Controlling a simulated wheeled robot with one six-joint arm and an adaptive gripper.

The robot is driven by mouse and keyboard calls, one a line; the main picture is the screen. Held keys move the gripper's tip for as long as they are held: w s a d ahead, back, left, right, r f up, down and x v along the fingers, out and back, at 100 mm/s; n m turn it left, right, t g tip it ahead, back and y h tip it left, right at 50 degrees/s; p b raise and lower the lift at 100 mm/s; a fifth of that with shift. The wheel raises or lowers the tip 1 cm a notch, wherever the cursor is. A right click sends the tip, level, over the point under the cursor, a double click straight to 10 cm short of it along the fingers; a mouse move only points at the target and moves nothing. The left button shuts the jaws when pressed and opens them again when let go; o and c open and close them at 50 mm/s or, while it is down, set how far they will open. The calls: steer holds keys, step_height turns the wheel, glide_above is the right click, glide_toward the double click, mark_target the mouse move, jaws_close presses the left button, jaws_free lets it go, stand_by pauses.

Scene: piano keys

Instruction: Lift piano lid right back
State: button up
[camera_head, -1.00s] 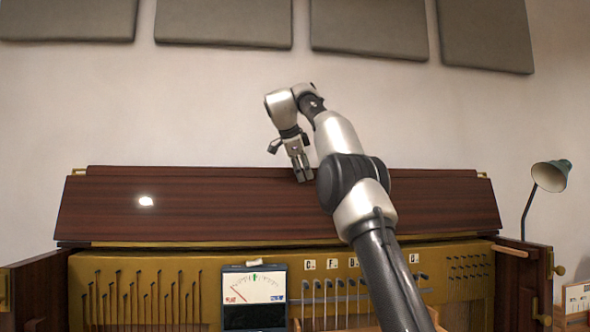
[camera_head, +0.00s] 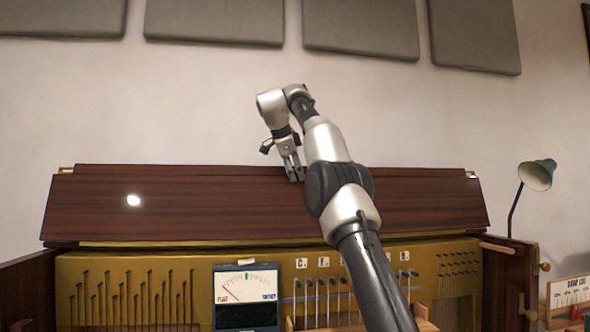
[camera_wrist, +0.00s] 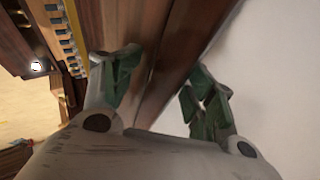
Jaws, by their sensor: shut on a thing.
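The piano lid (camera_head: 240,205) is a long dark-brown wooden panel across the top of the piano, tilted up with its face toward me. My gripper (camera_head: 293,176) is at the lid's upper edge, near its middle. In the wrist view my gripper (camera_wrist: 160,90) has its green-padded fingers on either side of a dark wooden board (camera_wrist: 150,75), which I take as the lid. It is shut on this edge. The exact contact of the fingertips is hard to see.
Below the lid is the open brass-coloured piano front (camera_head: 130,290) with tuning pins. A meter (camera_head: 247,298) stands before it. Open side doors flank the piano. A desk lamp (camera_head: 537,174) stands at right. The wall is close behind the lid.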

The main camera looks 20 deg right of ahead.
steer(key=shift+w+f, duration=0.15)
steer(key=shift+w, duration=0.05)
steer(key=shift+s+a+r, duration=0.35)
steer(key=shift+a+r, duration=0.05)
steer(key=shift+r, duration=0.1)
steer(key=shift+s+a, duration=0.2)
steer(key=shift+a, duration=0.05)
steer(key=s+a, duration=0.7)
steer(key=a, duration=0.1)
steer(key=shift+s+a, duration=0.15)
steer(key=shift+a, duration=0.2)
steer(key=shift+r, duration=0.15)
